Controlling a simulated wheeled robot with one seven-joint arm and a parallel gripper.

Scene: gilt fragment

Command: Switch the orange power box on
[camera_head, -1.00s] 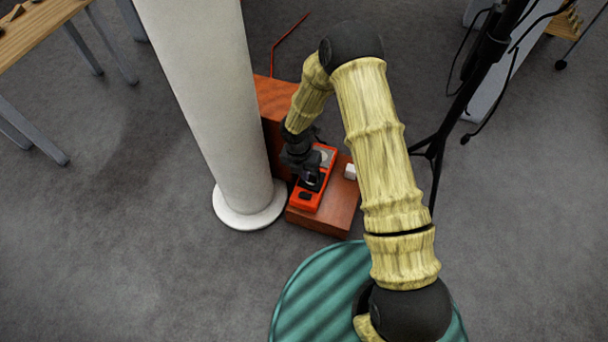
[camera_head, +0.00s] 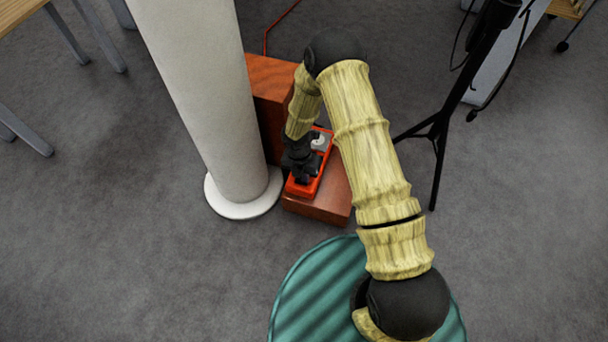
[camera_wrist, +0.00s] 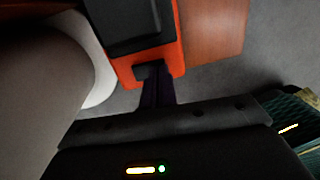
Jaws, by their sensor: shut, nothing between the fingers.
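The orange power box (camera_head: 323,166) lies on a low reddish-brown wooden step (camera_head: 318,208). A pale round part shows on its far end. My gripper (camera_head: 300,178) is over the near end of the box and hides much of it. In the wrist view the box's orange face (camera_wrist: 173,54) surrounds a dark panel, with a small black switch (camera_wrist: 141,72) near its edge. My closed fingers (camera_wrist: 155,82) are right at this switch, overlapping it in the picture. I cannot tell whether they touch it, or which way the switch is set.
A thick white column (camera_head: 200,90) with a round base stands close left of the step. A taller wooden block (camera_head: 268,85) rises behind. A black tripod stand (camera_head: 440,130) is on the right. Tables stand at the far corners. Grey floor is open in front.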

